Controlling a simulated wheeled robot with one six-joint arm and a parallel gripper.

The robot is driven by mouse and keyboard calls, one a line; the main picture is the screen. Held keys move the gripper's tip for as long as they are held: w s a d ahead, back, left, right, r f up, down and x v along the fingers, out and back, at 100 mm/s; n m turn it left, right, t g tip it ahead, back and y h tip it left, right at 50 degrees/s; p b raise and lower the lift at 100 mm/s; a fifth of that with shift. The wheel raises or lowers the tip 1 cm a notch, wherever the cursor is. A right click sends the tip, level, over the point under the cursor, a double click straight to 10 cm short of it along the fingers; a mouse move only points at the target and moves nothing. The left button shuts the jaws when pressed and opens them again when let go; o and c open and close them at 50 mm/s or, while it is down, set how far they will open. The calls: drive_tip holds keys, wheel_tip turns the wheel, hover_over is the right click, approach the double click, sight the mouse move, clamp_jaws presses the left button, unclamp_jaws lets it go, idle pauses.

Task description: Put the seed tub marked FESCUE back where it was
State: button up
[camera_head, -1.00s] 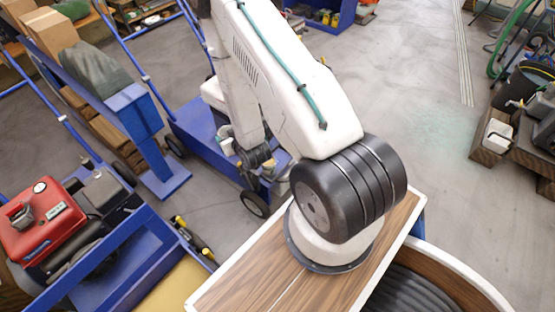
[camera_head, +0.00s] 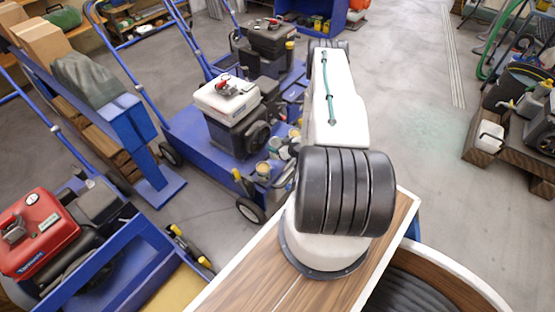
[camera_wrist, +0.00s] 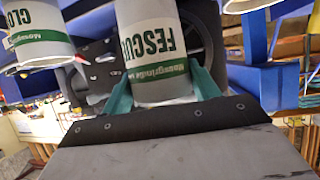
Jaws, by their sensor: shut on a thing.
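The seed tub marked FESCUE (camera_wrist: 150,40) is white with a green band and shows upside down in the wrist view. My gripper (camera_wrist: 163,92) is shut on it, one teal finger on each side. A similar tub with a label beginning CLO (camera_wrist: 38,38) is at the left, apart from the held tub.
A white-topped engine (camera_head: 228,97) rises from the aerator's deck. Another aerator with a red engine (camera_head: 38,232) stands at the lower left. A blue rack with boxes and a grey sack (camera_head: 95,78) is at the left. The floor (camera_head: 420,110) right of my arm is clear.

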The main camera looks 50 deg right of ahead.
drive_tip(key=shift+f, duration=3.5)
drive_tip(key=shift+f, duration=0.15)
drive_tip(key=o, duration=1.1)
drive_tip(key=shift+c, duration=0.2)
